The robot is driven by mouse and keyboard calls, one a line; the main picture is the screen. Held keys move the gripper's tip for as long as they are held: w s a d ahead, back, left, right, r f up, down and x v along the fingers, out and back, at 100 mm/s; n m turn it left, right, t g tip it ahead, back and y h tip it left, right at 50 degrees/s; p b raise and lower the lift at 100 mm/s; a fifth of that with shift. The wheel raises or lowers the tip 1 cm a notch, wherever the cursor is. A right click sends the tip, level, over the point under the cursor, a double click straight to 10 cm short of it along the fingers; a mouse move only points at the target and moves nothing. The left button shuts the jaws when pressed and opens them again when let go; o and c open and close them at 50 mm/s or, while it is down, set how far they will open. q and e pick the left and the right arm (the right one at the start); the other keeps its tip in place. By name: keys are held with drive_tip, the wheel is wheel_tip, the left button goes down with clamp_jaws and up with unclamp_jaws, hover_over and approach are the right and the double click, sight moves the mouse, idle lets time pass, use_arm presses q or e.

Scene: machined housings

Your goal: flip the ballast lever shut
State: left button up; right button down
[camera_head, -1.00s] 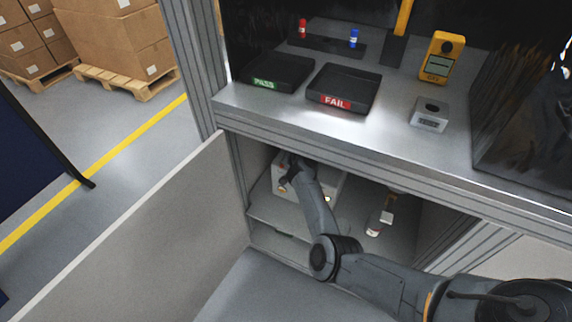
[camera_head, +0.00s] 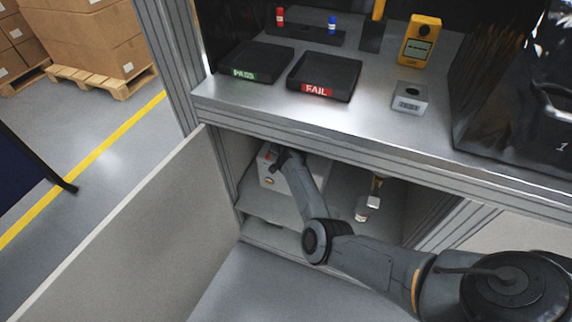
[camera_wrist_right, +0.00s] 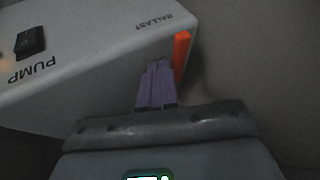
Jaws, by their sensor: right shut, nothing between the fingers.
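The ballast lever (camera_wrist_right: 182,55) is a narrow orange bar beside the pump housing's BALLAST lettering in the right wrist view. My right gripper (camera_wrist_right: 157,66) is shut and empty, its fingers just left of the lever; I cannot tell whether they touch it. The pale pump housing (camera_wrist_right: 95,60) also shows on the shelf inside the open cabinet in the head view (camera_head: 270,180). My right gripper (camera_head: 280,157) reaches in there and hides part of the housing. The left gripper is not in view.
A black rocker switch (camera_wrist_right: 30,42) sits by the PUMP lettering. A bottle (camera_head: 364,205) stands on the shelf right of my arm. The open cabinet door (camera_head: 120,240) is at left. The bench top (camera_head: 330,115) overhangs the cabinet and carries FAIL (camera_head: 325,78) and PASS (camera_head: 255,62) trays.

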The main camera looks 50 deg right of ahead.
drive_tip(key=s+a+r+p, duration=0.1)
drive_tip(key=s+a+p, duration=0.2)
drive_tip(key=s, duration=0.3)
drive_tip(key=s+a+r+p, duration=0.1)
drive_tip(key=s+a+p, duration=0.15)
drive_tip(key=s, duration=0.45)
drive_tip(key=s+d+f+n+g+h+p, duration=0.1)
drive_tip(key=s+d+f+n, duration=0.1)
drive_tip(key=s, duration=0.5)
drive_tip(key=s+d+f+n+g+h+p, duration=0.1)
drive_tip(key=s+f+p, duration=0.1)
drive_tip(key=s, duration=0.4)
drive_tip(key=s+a+r+n+y+p, duration=0.1)
drive_tip(key=s+a+r+n, duration=0.25)
drive_tip(key=a, duration=0.45)
drive_tip(key=s+a+r+n+y, duration=0.2)
drive_tip(key=s+a+r+n, duration=0.15)
drive_tip(key=a, duration=0.45)
drive_tip(key=s+a+r+n+y+p, duration=0.1)
drive_tip(key=s+a+r+n, duration=0.2)
drive_tip(key=a+r, duration=0.35)
drive_tip(key=s+a+r+n+g, duration=0.1)
drive_tip(key=s+a+r+n, duration=0.1)
drive_tip(key=a+r, duration=0.4)
wheel_tip(320, 180, up, 36)
drive_tip(key=a+p, duration=0.1)
drive_tip(key=p, duration=3.6)
drive_tip(key=shift+s+r+y+p, duration=0.15)
drive_tip(key=shift+y+p, duration=0.25)
